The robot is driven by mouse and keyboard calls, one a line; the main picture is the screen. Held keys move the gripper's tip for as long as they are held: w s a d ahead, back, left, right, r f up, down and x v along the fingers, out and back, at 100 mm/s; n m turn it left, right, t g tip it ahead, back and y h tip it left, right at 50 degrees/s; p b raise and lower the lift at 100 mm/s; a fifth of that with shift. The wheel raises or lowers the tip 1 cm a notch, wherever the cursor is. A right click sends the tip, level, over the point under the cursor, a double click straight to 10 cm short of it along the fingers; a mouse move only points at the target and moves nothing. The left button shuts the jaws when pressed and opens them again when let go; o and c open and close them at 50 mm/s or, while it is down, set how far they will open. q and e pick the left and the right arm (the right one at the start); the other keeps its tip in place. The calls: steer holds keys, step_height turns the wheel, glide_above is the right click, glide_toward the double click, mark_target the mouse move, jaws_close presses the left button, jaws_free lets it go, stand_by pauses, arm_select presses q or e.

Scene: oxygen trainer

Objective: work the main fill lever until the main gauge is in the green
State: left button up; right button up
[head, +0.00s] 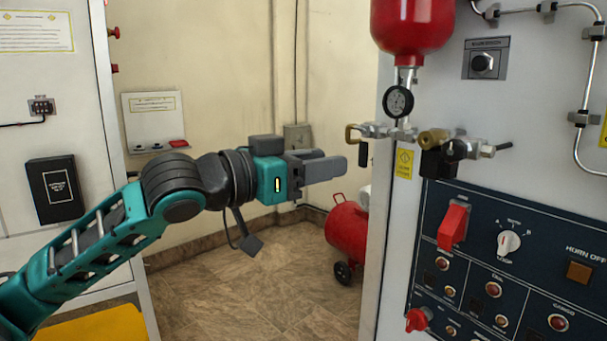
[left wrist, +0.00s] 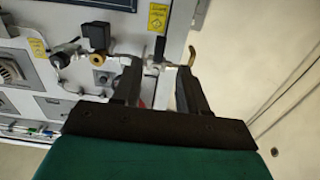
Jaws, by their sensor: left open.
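A round dark gauge (head: 398,101) sits under a red cylinder (head: 412,25) on the grey cabinet; its needle is too small to read. Beside it on the piping is a valve with a bent brass handle (head: 350,134), also seen in the left wrist view (left wrist: 192,55). No label readable here tells which handle is the main fill lever. My left gripper (head: 330,168) is open and empty, left of the cabinet and a little below the brass handle in the head view. In the left wrist view its fingers (left wrist: 160,68) point toward the piping. My right gripper is out of view.
A second brass valve (head: 433,141) sits right of the gauge. The dark panel (head: 478,262) below carries a red lever switch (head: 453,226) and a white knob (head: 508,242). A red wheeled tank (head: 347,238) stands on the floor behind. Open floor lies below my left arm.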

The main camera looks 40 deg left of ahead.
arm_select(q)
steer(key=shift+b+v, duration=0.3)
steer(key=shift+v, duration=0.85)
stand_by(0.4)
stand_by(0.5)
